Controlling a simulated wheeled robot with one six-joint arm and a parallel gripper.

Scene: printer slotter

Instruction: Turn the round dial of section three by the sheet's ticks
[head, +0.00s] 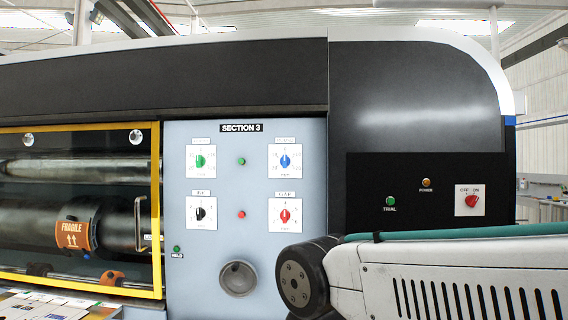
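The section three panel (180,245) is light grey-blue, under a black "SECTION 3" label (241,128). A round grey dial (238,279) sits low on this panel; its tick marks cannot be read at this size. Printed sheets (40,306) lie at the bottom left, cut off by the picture edge, and any ticks on them are too small to tell. My white arm comes in from the lower right, its dark joint just right of the dial. My gripper is not in view.
Above the dial are green (199,161), blue (285,161), black (200,213) and red (285,215) knobs. A yellow-framed guard (157,215) with a handle (142,223) covers rollers at left. An off/on switch (471,200) is at right.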

